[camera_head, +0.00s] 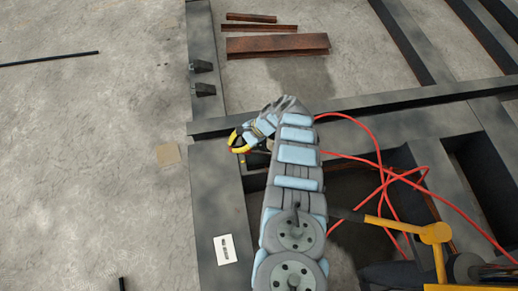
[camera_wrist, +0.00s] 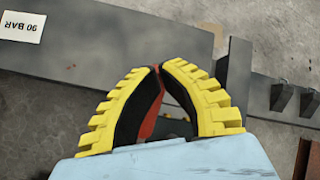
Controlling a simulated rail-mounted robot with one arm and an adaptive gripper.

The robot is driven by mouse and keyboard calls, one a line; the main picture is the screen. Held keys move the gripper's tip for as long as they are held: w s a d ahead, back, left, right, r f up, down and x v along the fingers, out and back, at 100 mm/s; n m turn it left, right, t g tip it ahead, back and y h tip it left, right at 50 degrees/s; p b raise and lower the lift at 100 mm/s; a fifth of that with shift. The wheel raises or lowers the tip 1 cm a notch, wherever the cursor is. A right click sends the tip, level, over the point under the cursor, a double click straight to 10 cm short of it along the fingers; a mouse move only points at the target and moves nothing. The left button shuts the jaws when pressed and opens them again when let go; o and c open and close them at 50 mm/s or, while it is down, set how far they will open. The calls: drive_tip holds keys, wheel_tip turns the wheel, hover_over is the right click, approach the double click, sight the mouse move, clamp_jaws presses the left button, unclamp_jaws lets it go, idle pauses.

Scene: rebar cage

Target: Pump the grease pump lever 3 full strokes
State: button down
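A yellow lever arm with a black grip (camera_head: 346,214) at its left end, which looks like the grease pump lever, shows at the lower right of the head view. It joins a yellow post (camera_head: 437,236). My gripper (camera_head: 240,143) is up and left of the lever, over the dark steel frame and well apart from the grip. In the wrist view, the yellow ribbed fingers of my gripper (camera_wrist: 158,69) come together at their tips, with no lever between them. The lever is not in the wrist view. My arm passes close to the grip's left end; whether they touch is unclear.
Red hoses (camera_head: 385,180) loop and cross right of my arm. Dark steel beams (camera_head: 430,120) surround an opening. A "90 BAR" label (camera_wrist: 22,27) lies on a steel plate. Black clamps (camera_head: 203,89) and rusty beams (camera_head: 278,45) are farther back. Concrete at left is mostly clear.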

sight(230, 149)
drive_tip(key=shift+a+f, duration=0.25)
drive_tip(key=shift+f, duration=0.05)
drive_tip(key=shift+s+a+f+b, duration=0.1)
drive_tip(key=shift+a+f+b, duration=0.3)
drive_tip(key=shift+f+b, duration=0.15)
idle(0.3)
drive_tip(key=shift+a+f+b, duration=0.3)
drive_tip(key=shift+f+b, duration=0.1)
drive_tip(key=shift+f, duration=0.35)
drive_tip(key=shift+s+a+f+b, duration=0.1)
drive_tip(key=shift+a+f+b, duration=0.25)
drive_tip(key=shift+f+b, duration=0.15)
drive_tip(key=shift+f, duration=0.1)
